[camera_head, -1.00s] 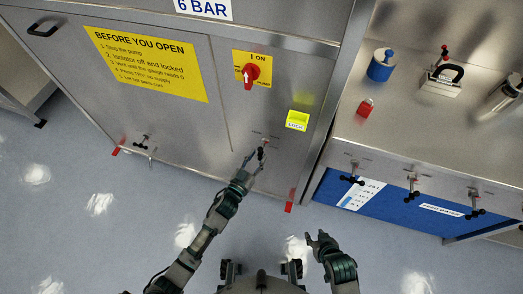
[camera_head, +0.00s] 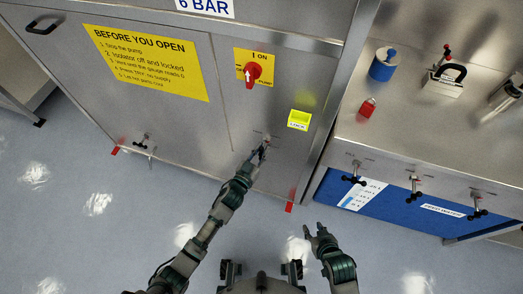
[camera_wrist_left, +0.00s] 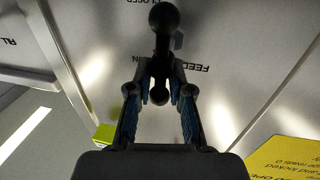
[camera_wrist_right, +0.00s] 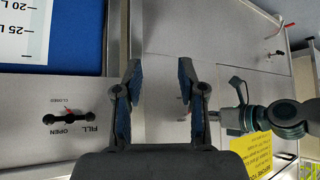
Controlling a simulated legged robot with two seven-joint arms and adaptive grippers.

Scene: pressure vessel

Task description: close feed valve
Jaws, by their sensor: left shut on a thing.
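The feed valve's black handle (camera_wrist_left: 163,42) is a bar with ball ends, on the grey cabinet panel beside the "FEED" lettering in the left wrist view. My left gripper (camera_wrist_left: 160,92) is shut on this handle, with its lower ball between the fingers. The exact handle angle is hard to tell. My right gripper (camera_wrist_right: 160,75) is open and empty; the head view shows it (camera_head: 314,230) low, over the floor.
A red isolator switch (camera_head: 253,71) and a yellow notice (camera_head: 146,62) are on the cabinet. Another valve (camera_head: 144,141) is low at left. The right bench has several valves on its front, including the fill valve (camera_wrist_right: 67,118), and a red padlock (camera_head: 367,108) on top.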

